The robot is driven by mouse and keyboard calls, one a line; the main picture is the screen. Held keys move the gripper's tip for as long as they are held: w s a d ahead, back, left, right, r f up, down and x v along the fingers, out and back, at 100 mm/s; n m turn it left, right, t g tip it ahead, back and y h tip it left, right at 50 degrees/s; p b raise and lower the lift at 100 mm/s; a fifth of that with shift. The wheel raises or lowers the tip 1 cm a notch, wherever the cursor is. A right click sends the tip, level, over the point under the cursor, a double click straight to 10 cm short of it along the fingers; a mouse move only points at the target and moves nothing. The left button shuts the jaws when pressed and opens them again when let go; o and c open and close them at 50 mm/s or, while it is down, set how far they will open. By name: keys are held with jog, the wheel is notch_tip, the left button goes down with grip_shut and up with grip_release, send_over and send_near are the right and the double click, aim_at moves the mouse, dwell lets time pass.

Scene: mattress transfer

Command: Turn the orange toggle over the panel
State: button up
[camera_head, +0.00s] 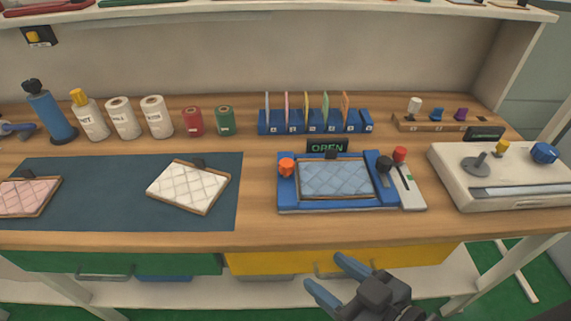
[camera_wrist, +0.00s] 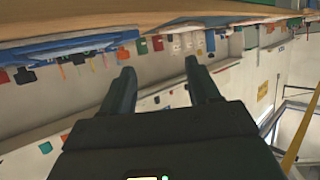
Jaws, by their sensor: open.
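The orange toggle (camera_head: 286,167) is a round knob on the left side of a blue panel fixture (camera_head: 330,207) on the workbench. A grey-blue quilted panel (camera_head: 335,178) in a wooden frame lies in the fixture, and a small sign behind it reads OPEN (camera_head: 327,147). The toggle sits beside the panel's upper left corner. My gripper (camera_head: 328,272) is open and empty, in front of the bench and below its front edge, well apart from the toggle. In the wrist view its two fingers (camera_wrist: 158,78) show spread, with nothing between them; that view looks upside down.
A black lever (camera_head: 384,165) and a red knob (camera_head: 400,154) stand at the fixture's right. A cream machine (camera_head: 500,176) is farther right. A dark mat (camera_head: 120,215) with two quilted panels lies left. Bottles, rolls and a blue card rack (camera_head: 315,124) line the back.

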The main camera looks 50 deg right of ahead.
jog(key=w+d+f+m+h, duration=0.1)
jog(key=w+d+f, duration=0.1)
jog(key=w+d, duration=0.5)
send_near(288, 165)
jog(key=w, duration=0.2)
jog(key=w+d, duration=0.1)
jog(key=shift+f+g, duration=0.3)
jog(key=shift+f, duration=0.05)
jog(key=shift+p+x, duration=0.8)
jog(key=shift+x, duration=3.1)
jog(key=shift+s, duration=0.1)
jog(key=shift+c, duration=0.3)
jog(key=c, duration=0.9)
